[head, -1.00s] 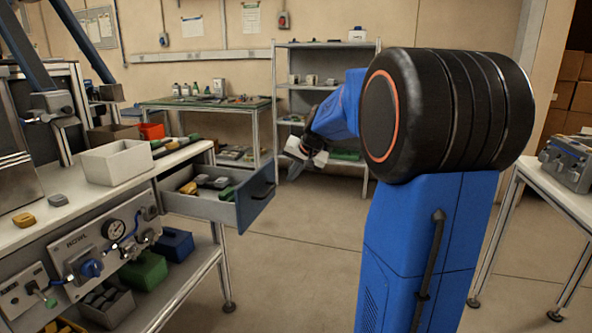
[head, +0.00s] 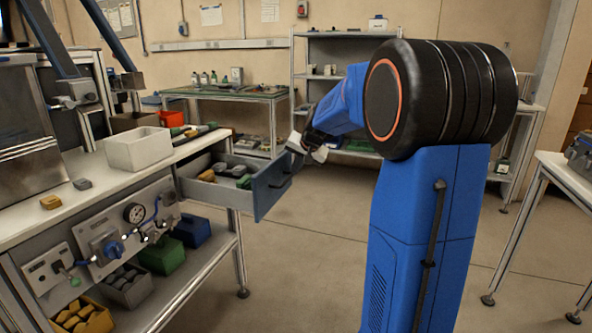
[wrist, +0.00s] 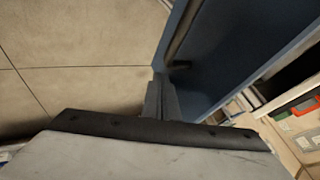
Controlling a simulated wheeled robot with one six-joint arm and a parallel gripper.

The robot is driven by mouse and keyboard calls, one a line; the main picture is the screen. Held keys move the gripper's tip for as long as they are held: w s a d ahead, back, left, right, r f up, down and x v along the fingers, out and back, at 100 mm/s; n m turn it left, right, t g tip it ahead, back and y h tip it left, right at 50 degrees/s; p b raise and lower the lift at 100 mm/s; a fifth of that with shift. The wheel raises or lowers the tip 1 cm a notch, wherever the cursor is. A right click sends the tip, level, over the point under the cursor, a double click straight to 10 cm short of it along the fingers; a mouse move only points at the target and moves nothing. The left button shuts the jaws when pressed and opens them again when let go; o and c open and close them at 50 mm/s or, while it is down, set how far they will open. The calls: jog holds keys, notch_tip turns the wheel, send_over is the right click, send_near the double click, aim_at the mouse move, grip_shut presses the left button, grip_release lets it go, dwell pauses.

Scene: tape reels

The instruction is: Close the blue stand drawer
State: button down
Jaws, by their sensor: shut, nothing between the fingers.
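The blue stand drawer (head: 272,187) stands open, pulled out to the right from under the bench top, with a dark bar handle on its blue front. Several grey, yellow and green pieces lie in its tray. My gripper (wrist: 161,88) is shut and empty. In the wrist view its fingertips are right beside the blue drawer front (wrist: 225,50), near the dark handle (wrist: 182,35); whether they touch it I cannot tell. In the head view my gripper (head: 296,146) is at the upper far end of the drawer front, its fingertips hard to make out.
The bench (head: 75,194) carries a white bin (head: 138,149) and small loose blocks. Coloured bins, including a green one (head: 163,257), sit on its lower shelf. A green-topped table (head: 225,93) and shelves stand behind. A white table is at right. The floor before the drawer is clear.

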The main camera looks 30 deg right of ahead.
aim_at(226, 156)
jog(key=w+a, duration=0.5)
jog(key=w, duration=0.2)
jog(key=w+a, duration=0.6)
jog(key=w, duration=0.1)
jog(key=w+a, duration=0.6)
jog(key=w, duration=0.2)
jog(key=shift+a, duration=0.1)
jog(key=shift+w+a, duration=0.15)
jog(key=shift+w, duration=0.1)
jog(key=shift+w+a+r, duration=0.1)
jog(key=shift+w, duration=0.05)
jog(key=shift+r, duration=0.15)
jog(key=shift+s+a+r, duration=0.1)
jog(key=shift+s+r, duration=0.1)
jog(key=shift+r, duration=0.2)
jog(key=v, duration=1.6)
jog(key=shift+s+d, duration=0.3)
jog(key=shift+s, duration=0.05)
